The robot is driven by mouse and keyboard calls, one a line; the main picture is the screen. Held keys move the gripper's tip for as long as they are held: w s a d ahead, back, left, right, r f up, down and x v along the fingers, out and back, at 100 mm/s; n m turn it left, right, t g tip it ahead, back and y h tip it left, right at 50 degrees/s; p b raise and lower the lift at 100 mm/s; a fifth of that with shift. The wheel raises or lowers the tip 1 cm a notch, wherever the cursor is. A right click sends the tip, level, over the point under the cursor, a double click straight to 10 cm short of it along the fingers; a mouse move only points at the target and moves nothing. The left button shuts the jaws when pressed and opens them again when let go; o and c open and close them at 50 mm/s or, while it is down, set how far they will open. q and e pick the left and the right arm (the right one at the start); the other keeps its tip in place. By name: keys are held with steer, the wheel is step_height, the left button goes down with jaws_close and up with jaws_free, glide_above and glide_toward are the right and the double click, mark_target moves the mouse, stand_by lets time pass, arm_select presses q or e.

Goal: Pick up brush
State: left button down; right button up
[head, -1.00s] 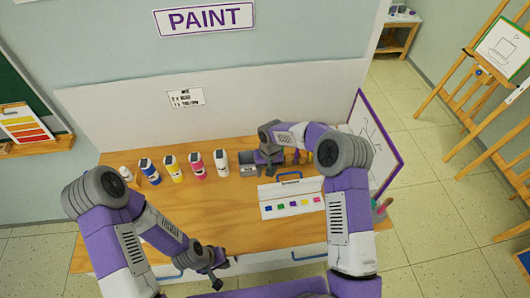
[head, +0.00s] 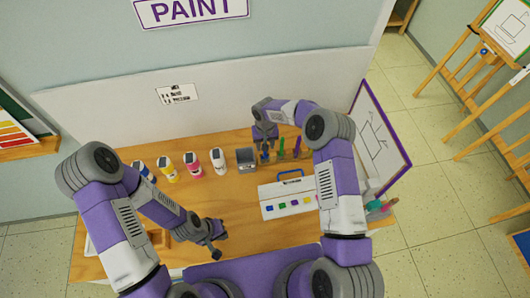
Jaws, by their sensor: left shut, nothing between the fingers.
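Several upright, brush-like items stand at the back of the wooden table: a green one (head: 281,148) and another (head: 297,146) to its right. My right gripper (head: 265,147) points down just left of the green one, with a small blue piece low beside it. Whether its fingers are open or hold anything is too small to tell. My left gripper (head: 217,256) is shut and empty over the table's front part, well away from the brushes.
A grey container (head: 246,159) stands left of my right gripper, beside a row of paint bottles (head: 193,163). A white paint box (head: 288,199) with a blue handle lies in front. A purple-framed board (head: 379,143) stands at right. The table's middle (head: 215,200) is clear.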

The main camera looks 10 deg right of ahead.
steer(key=shift+f, duration=0.45)
steer(key=shift+c, duration=0.3)
jaws_close()
steer(key=shift+r, duration=0.1)
